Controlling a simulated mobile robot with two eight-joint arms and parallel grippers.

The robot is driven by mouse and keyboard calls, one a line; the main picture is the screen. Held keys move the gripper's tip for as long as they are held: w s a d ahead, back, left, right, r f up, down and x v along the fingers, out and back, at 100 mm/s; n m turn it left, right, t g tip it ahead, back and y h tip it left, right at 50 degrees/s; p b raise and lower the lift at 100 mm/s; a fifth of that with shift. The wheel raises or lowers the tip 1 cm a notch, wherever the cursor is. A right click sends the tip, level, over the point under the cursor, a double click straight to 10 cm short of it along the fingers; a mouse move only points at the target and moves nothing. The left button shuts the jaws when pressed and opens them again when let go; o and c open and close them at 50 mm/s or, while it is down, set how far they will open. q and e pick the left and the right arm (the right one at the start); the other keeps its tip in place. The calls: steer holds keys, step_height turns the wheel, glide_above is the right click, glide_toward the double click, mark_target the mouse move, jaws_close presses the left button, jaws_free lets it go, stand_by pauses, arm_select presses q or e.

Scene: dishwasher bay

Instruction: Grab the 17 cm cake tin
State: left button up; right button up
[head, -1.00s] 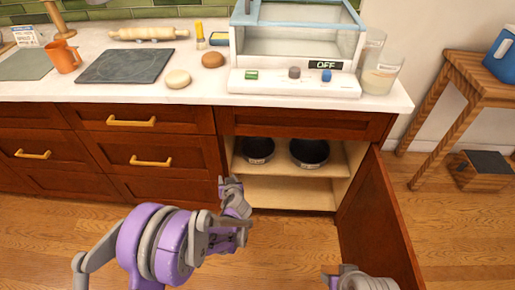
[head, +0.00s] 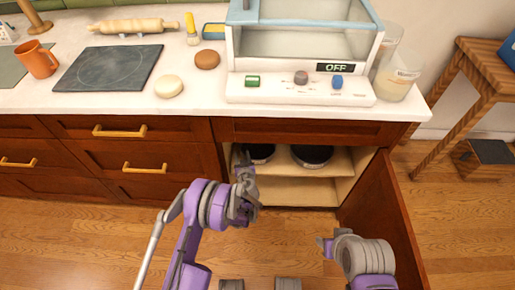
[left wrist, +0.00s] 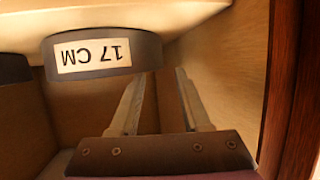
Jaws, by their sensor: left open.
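The 17 cm cake tin (left wrist: 103,55) is dark and round with a white "17 CM" label. It shows upside down in the left wrist view, resting on the cupboard shelf. In the head view it is the left tin (head: 259,152), partly hidden by my left gripper. My left gripper (left wrist: 160,75) is open and empty, with its fingers pointing into the cupboard beside the tin, near the side wall. It also shows in the head view (head: 243,160). My right gripper (head: 326,246) is low and to the right, away from the tins; its jaws are unclear.
A second dark tin (head: 312,156) stands to the right on the same shelf (head: 343,162). The open cupboard door (head: 385,215) stands on the right side. The counter (head: 200,110) overhangs the cupboard. The lower compartment (head: 298,192) looks empty.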

arm_select(q)
steer(key=b+x, duration=0.1)
steer(key=x, duration=0.5)
steer(key=shift+w+a+f, duration=0.1)
steer(key=shift+w, duration=0.3)
steer(key=shift+c, duration=0.4)
jaws_close()
steer(key=shift+s, duration=0.1)
stand_by(0.6)
